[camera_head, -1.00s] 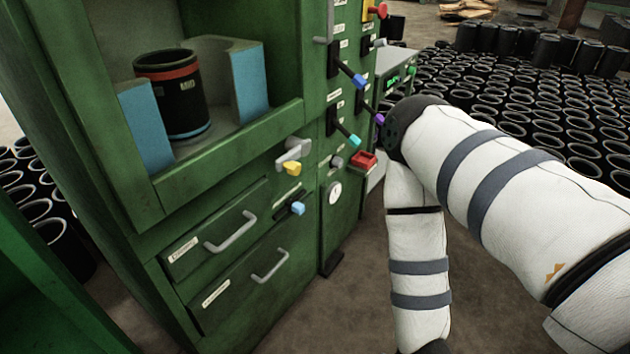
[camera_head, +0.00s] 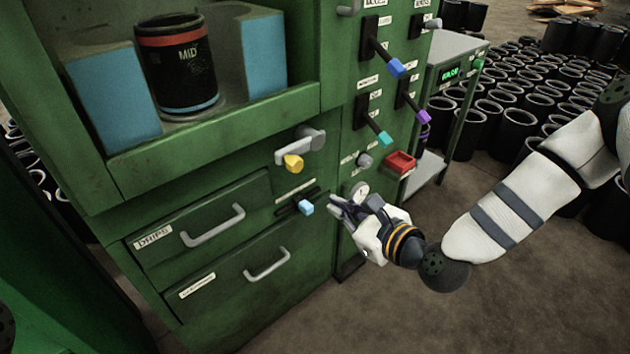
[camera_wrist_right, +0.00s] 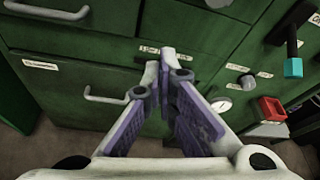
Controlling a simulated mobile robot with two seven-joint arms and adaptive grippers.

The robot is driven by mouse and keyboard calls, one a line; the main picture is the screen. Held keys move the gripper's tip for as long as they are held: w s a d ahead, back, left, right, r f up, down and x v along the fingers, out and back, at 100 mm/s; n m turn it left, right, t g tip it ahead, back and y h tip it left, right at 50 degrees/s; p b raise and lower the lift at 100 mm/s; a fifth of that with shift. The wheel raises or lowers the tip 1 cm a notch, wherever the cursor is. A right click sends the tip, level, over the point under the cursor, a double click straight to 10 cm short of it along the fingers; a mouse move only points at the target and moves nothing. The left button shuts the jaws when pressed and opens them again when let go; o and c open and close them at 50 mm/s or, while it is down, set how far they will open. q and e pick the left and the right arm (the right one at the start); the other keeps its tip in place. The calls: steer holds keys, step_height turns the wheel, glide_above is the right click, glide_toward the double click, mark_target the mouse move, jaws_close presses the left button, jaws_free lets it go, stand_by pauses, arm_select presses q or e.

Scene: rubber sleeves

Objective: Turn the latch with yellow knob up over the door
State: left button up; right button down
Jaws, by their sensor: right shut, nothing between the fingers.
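The latch (camera_head: 300,146) is a grey lever with a yellow knob (camera_head: 293,163) on the green cabinet's front, just below the open compartment. Its knob end lies to the lower left of its mount. No separate door can be clearly told apart. My right gripper (camera_head: 336,204) is shut and empty, in front of the cabinet, below and right of the yellow knob and apart from it. It is close to the blue knob (camera_head: 306,208). In the right wrist view its fingers (camera_wrist_right: 163,80) are together; the yellow knob does not show there. My left gripper is out of view.
Drawers with grey handles (camera_head: 213,228) lie below and left. A black sleeve (camera_head: 178,75) stands in the compartment. Floor at lower right is clear.

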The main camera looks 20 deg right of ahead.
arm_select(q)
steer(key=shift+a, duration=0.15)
arm_select(e)
steer(key=shift+a, duration=0.15)
steer(key=b+x, duration=0.1)
steer(key=x, duration=0.8)
arm_select(q)
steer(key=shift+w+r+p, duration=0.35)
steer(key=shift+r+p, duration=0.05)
steer(key=shift+p, duration=0.5)
arm_select(e)
steer(key=r, duration=0.2)
steer(key=a+r, duration=0.1)
steer(key=shift+w+r, duration=0.25)
steer(key=shift+a, duration=0.1)
